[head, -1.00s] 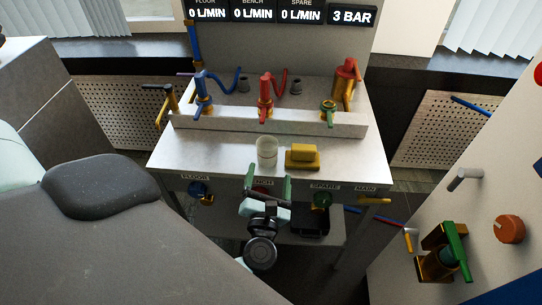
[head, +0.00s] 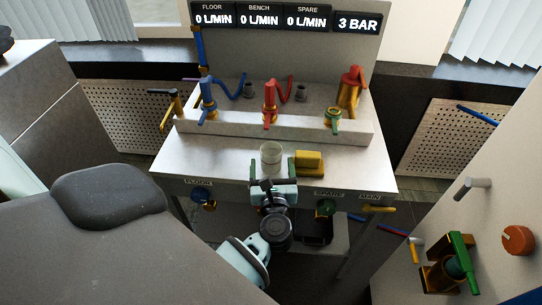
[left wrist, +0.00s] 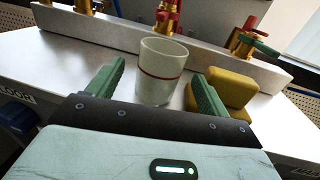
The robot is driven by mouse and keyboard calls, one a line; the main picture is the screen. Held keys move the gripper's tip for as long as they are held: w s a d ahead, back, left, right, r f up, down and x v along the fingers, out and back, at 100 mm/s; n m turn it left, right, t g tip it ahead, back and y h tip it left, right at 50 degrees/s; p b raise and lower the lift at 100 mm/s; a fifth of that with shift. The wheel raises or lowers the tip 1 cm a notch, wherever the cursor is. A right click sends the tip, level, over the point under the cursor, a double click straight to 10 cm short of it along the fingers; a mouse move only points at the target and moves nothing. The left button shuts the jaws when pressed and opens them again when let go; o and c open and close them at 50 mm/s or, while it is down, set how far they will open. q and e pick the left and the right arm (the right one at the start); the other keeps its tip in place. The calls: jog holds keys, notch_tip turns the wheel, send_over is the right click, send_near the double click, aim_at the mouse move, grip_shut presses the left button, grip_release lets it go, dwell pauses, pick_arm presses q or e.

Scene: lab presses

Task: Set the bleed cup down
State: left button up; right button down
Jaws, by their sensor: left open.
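The bleed cup (head: 271,154) is a pale, translucent cup standing upright on the light bench top near its front edge. In the left wrist view the cup (left wrist: 163,72) shows a dark red band around it. My left gripper (head: 272,179) is at the bench's front edge, just in front of the cup. In the left wrist view its green fingers (left wrist: 155,88) are spread wide, with the cup between or just beyond their tips; neither finger visibly touches it. My right gripper is not in view.
A yellow block (head: 309,162) sits close to the right of the cup, near the right finger. Behind, a raised ledge (head: 290,131) carries blue, red and green valves. The bench top left of the cup is clear. A panel with a green-handled valve (head: 462,262) stands at the right.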

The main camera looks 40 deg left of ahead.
aim_at(272, 163)
pick_arm(q)
jog(key=x, duration=0.4)
jog(key=shift+r+p, duration=0.2)
jog(key=shift+p, duration=0.1)
jog(key=shift+w+a, duration=0.15)
jog(key=c, duration=1.1)
jog(key=shift+c, duration=0.2)
